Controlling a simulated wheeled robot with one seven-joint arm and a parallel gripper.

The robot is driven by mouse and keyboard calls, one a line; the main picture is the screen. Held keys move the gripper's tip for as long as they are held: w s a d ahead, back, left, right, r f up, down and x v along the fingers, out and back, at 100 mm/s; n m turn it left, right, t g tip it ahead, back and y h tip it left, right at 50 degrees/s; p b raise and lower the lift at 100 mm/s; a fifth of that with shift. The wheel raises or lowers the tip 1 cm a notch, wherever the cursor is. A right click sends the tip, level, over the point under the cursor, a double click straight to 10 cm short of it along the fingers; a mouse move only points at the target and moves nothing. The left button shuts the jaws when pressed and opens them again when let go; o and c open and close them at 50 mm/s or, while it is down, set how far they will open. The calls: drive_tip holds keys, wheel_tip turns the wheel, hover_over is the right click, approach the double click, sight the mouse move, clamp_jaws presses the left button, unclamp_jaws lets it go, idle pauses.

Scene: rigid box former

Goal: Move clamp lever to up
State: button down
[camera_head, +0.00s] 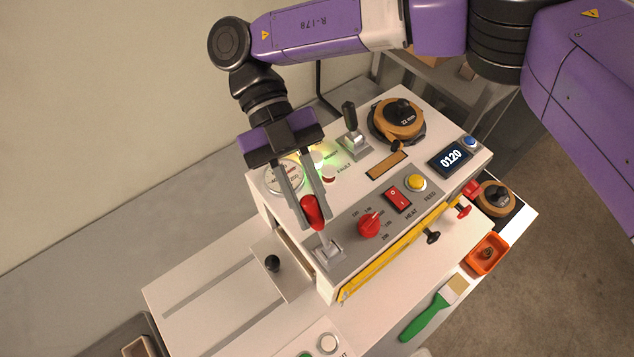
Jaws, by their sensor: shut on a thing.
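A red-handled lever (312,212) stands on a metal base (328,251) at the front left corner of the machine's top panel. It tilts toward the back left of the picture. I take it for the clamp lever, but I cannot read a label for it. My gripper (311,208) comes down from above, with its two grey fingers on either side of the red handle, shut on it. A second lever with a black handle (349,114) stands farther back on its own metal base. My gripper is apart from it.
The panel carries a round gauge (284,177), partly behind my fingers, a red knob (370,225), a red switch (397,198), a yellow button (416,182) and a display (452,160). An orange tray (487,254) and a green-handled brush (430,314) lie at right.

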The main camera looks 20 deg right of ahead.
drive_tip(key=shift+w, duration=0.1)
idle(0.3)
drive_tip(key=c, duration=1.3)
unclamp_jaws()
drive_tip(key=shift+f, duration=0.1)
drive_tip(key=shift+o, duration=0.2)
drive_tip(key=b+v, duration=0.1)
drive_tip(key=v, duration=0.4)
drive_tip(key=shift+w+a, duration=0.15)
drive_tip(key=shift+w, duration=0.2)
drive_tip(key=shift+v, duration=1.1)
